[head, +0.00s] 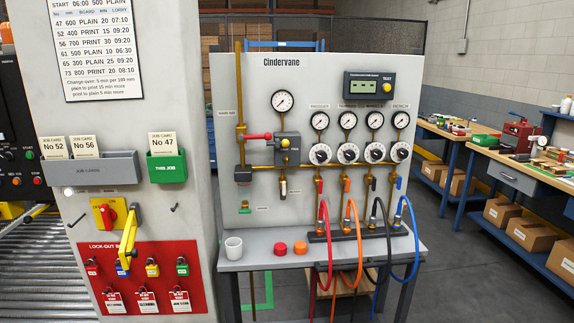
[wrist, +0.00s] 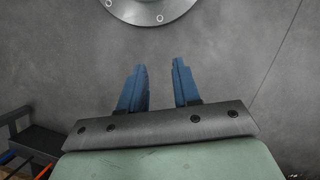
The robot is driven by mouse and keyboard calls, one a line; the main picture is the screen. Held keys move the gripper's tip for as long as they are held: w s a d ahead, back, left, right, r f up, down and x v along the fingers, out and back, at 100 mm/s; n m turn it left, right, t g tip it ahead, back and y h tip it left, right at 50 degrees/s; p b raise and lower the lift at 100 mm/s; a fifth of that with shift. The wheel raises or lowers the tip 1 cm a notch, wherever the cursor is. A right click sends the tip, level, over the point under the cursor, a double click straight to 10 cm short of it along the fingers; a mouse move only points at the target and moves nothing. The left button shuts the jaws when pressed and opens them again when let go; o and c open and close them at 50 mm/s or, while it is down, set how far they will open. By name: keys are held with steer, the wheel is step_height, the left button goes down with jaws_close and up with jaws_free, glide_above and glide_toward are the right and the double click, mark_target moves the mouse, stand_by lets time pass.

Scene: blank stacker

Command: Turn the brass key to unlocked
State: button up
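I cannot pick out a brass key for certain in either view. In the head view, a grey box (head: 287,151) with a small yellow part (head: 285,143) sits on the Cindervane panel (head: 240,90), below the largest gauge. It is too small to tell whether the yellow part is a key. A red-handled valve (head: 257,136) is just left of it.
Workbenches (head: 510,171) stand at right. Floor between is clear.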

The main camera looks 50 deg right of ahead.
steer(key=w+d+r+m+t+h, duration=0.25)
steer(key=w+d+r, duration=0.25)
steer(key=d+r, duration=0.8)
steer(key=w+d+r+m+t+h, duration=0.25)
steer(key=w+d+r, duration=0.25)
steer(key=d+r, duration=0.75)
steer(key=w+d+r+m+t+h, duration=0.1)
steer(key=w+d+r+t+h, duration=0.45)
steer(key=d, duration=1.25)
steer(key=w+d+r+t+h, duration=0.2)
steer(key=w+d+r, duration=0.15)
steer(key=r, duration=0.65)
steer(key=w+d+r+t+h, duration=0.2)
steer(key=d+r, duration=0.2)
steer(key=r, duration=0.6)
step_height(320, 180, up, 10)
steer(key=a+t+h, duration=0.2)
steer(key=t+h, duration=0.1)
steer(key=t, duration=0.3)
steer(key=x, duration=1.4)
steer(key=shift+w+f+n, duration=0.2)
steer(key=shift+w+n, duration=0.15)
steer(key=shift+n, duration=0.05)
steer(key=shift+g, duration=0.25)
steer(key=shift+c, duration=0.3)
jaws_close()
